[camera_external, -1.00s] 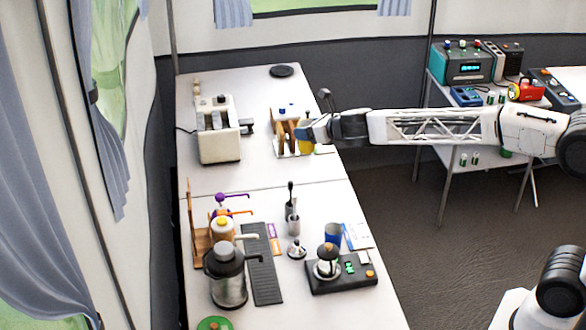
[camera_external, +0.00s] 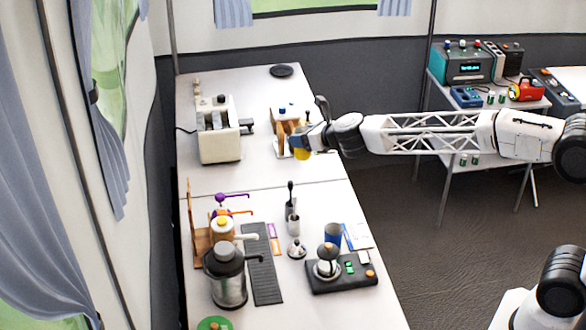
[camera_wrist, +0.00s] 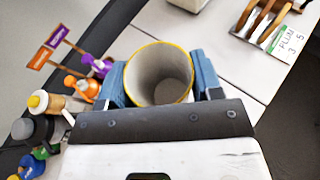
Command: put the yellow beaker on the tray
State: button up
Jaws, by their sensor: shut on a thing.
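The yellow beaker shows in the external view (camera_external: 302,154) and, from above, in the wrist view (camera_wrist: 158,72), with a yellow rim and an empty grey inside. My gripper (camera_external: 304,142) is shut on it, with a blue finger on either side of the beaker in the wrist view (camera_wrist: 162,82). The beaker is upright or nearly so, beside the wooden rack near the table's right edge; its height above the table is hard to judge. A long dark ribbed tray (camera_external: 264,275) lies flat on the near half of the table, with nothing visible on it.
A wooden rack (camera_external: 281,139) stands just left of the beaker, and a toaster (camera_external: 218,145) further left. Around the tray are a steel-and-black pot (camera_external: 228,285), a small funnel-like piece (camera_external: 296,249), a blue cup (camera_external: 333,235) and a dark scale (camera_external: 350,278). The table between rack and tray is mostly clear.

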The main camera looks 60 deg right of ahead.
jog(key=w+a+f, duration=0.1)
jog(key=a+f, duration=0.3)
jog(key=a, duration=0.3)
jog(key=w+a+f, duration=0.2)
jog(key=a+f, duration=0.2)
jog(key=a, duration=0.3)
jog(key=shift+w+a+f, duration=0.15)
jog(key=shift+w+a, duration=0.15)
jog(key=shift+a, duration=0.1)
dwell(0.4)
dwell(0.3)
notch_tip(320, 180, down, 14)
jog(key=shift+f, duration=0.1)
jog(key=shift+w+r, duration=0.2)
jog(key=shift+w, duration=0.15)
dwell(0.4)
jog(key=shift+w, duration=0.1)
